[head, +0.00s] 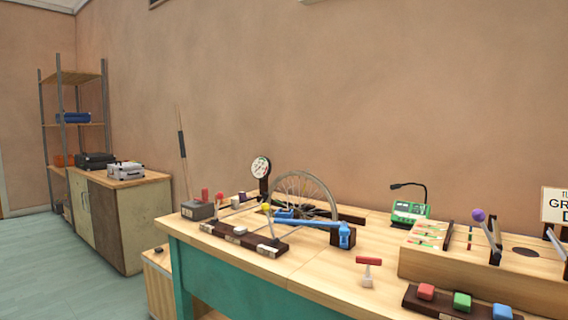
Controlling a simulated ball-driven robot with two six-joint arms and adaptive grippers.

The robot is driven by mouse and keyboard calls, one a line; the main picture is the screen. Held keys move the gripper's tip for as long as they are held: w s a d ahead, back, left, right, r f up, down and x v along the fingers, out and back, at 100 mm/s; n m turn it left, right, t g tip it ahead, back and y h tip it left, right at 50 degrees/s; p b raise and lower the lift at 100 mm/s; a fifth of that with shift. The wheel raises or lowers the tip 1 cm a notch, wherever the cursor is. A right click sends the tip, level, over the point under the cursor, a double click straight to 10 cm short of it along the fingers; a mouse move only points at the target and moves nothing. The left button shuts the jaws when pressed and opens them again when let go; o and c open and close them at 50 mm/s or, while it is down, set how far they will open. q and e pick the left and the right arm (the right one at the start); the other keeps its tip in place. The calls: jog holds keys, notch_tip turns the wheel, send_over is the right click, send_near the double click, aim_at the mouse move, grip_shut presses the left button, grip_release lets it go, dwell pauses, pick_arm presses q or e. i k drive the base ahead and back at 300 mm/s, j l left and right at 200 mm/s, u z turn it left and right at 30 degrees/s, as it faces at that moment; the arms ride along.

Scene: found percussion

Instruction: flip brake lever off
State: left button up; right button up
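A lever with a yellow knob (267,208) rises from a dark base (222,232) on the table, in front of a spoked wheel (318,187). Small pale plates sit on the base, but their text is too small to read. A blue bar (305,222) runs from near the wheel to a blue bracket (346,236). Which part is the brake lever I cannot tell for sure; the yellow-knobbed lever stands beside the blue bar. Neither of my grippers is in view.
The wooden table (315,270) also carries a round gauge (261,167), a red-topped T-shaped piece (368,270), a green device (410,210), a wooden box with a purple-knobbed lever (479,215), and coloured blocks (462,301). A cabinet (120,215) and shelf stand at left.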

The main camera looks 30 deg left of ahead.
aim_at(219, 196)
jog(key=i+j+u, duration=0.35)
jog(key=i+j, duration=1.3)
jog(key=j, duration=0.15)
